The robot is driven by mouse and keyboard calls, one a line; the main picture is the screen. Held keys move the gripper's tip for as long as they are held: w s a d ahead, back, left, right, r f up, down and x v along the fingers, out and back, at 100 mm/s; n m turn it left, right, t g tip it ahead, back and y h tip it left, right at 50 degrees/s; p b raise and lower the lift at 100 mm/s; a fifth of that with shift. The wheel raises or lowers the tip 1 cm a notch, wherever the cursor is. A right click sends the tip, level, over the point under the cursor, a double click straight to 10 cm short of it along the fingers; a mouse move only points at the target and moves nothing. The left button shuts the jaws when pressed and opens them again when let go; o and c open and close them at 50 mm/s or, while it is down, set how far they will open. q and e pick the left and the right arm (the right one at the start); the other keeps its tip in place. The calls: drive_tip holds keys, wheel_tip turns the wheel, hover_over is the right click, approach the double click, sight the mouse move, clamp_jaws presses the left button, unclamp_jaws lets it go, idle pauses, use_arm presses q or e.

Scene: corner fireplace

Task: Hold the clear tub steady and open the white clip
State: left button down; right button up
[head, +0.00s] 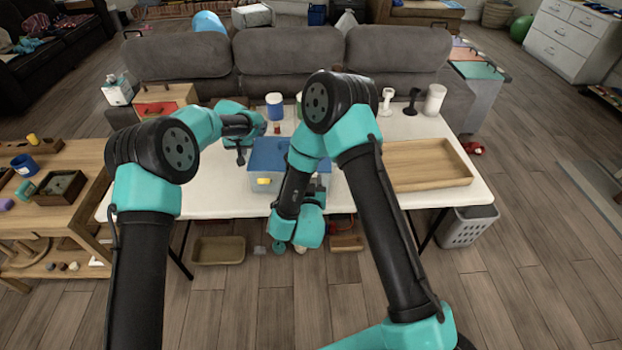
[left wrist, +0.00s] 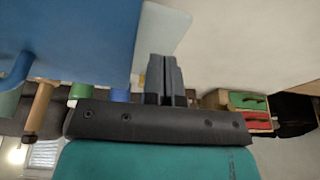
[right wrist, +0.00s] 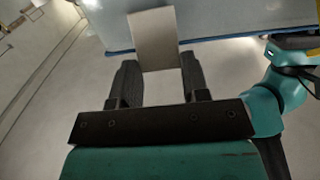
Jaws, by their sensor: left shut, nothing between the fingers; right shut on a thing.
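The clear tub (head: 285,184) stands on the white table under a blue lid (head: 268,154). A yellow clip (head: 263,181) is on its front side. The white clip (right wrist: 154,38) shows in the right wrist view against the tub wall, its lower end between the fingers of my right gripper (right wrist: 160,78), which is shut on it. In the head view my right arm hides this clip. My left gripper (head: 240,158) is at the tub's left side, shut and empty. The left wrist view shows its closed fingers (left wrist: 163,75) beside the blue lid (left wrist: 80,35); contact cannot be told.
A wooden tray (head: 430,166) lies on the table to the right. A blue-and-white jar (head: 274,106), a white candlestick (head: 387,101), a black one (head: 412,101) and a white cylinder (head: 434,100) stand along the back. The table's front left is mostly clear.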

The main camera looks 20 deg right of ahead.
drive_tip(key=shift+s+a+f+t, duration=0.1)
drive_tip(key=shift+s+f+t, duration=0.15)
drive_tip(key=shift+t, duration=0.35)
drive_tip(key=shift+h, duration=0.3)
drive_tip(key=o, duration=0.9)
drive_tip(key=shift+o, duration=0.2)
drive_tip(key=shift+r, duration=0.1)
wheel_tip(320, 180, up, 10)
use_arm(q)
drive_tip(key=shift+r, duration=0.1)
drive_tip(key=shift+r, duration=2.9)
